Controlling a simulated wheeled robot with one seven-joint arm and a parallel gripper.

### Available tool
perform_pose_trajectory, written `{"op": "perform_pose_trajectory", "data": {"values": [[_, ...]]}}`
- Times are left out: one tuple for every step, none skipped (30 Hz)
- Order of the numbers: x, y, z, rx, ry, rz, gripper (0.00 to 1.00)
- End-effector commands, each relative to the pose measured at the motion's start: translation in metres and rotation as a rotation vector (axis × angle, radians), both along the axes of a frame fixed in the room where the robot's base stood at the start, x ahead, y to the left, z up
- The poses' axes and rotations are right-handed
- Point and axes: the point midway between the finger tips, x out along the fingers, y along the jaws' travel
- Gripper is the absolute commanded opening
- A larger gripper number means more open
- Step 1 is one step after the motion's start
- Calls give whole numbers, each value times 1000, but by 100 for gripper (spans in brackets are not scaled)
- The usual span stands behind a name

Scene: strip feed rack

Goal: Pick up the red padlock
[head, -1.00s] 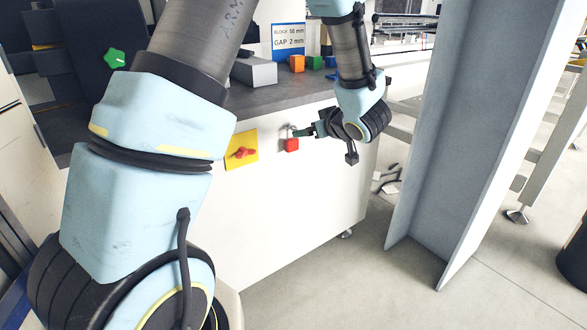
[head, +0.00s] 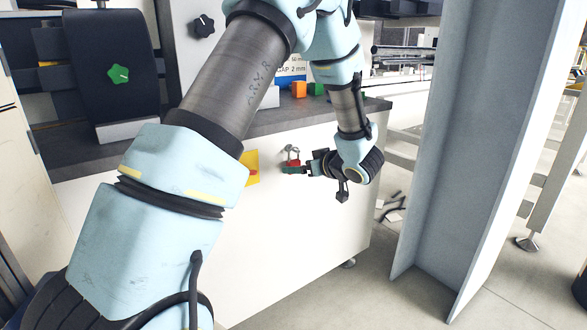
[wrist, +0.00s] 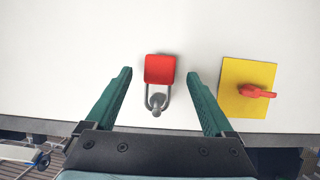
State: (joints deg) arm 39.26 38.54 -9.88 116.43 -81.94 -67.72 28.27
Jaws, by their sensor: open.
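The red padlock (wrist: 159,69) hangs by its grey shackle from a peg (wrist: 157,106) on the white front panel. In the head view the padlock (head: 293,163) is partly covered by my gripper (head: 292,170). In the wrist view my gripper (wrist: 160,80) is open, with one dark green finger on each side of the padlock. A gap shows between each finger and the padlock, and neither finger looks to touch it.
A yellow plate (wrist: 248,88) with a red handle (wrist: 257,91) is fixed to the panel beside the padlock. The grey worktop (head: 330,112) runs above the panel and holds an orange block (head: 299,89) and a green block (head: 316,89). A grey steel column (head: 470,150) stands to the right.

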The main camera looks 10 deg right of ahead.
Motion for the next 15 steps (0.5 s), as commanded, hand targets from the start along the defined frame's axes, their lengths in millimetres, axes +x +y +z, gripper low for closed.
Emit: {"op": "perform_pose_trajectory", "data": {"values": [[8, 4, -5, 1, 0, 4, 88], [12, 6, -7, 1, 0, 4, 88], [16, 7, -8, 1, 0, 4, 88], [18, 9, -9, 1, 0, 3, 88], [20, 9, -10, 2, 1, 1, 88], [21, 10, -10, 2, 1, 1, 88], [22, 10, -10, 1, 1, 1, 88], [22, 10, -10, 1, 1, 1, 88], [22, 10, -10, 1, 0, 0, 88], [21, 10, -10, 1, 0, 0, 88], [21, 10, -10, 1, 0, 0, 88], [21, 10, -10, 1, 0, 0, 86], [21, 10, -10, 1, 1, 1, 83], [21, 10, -10, 1, 0, 0, 80], [21, 10, -10, 1, 0, 0, 75]]}}
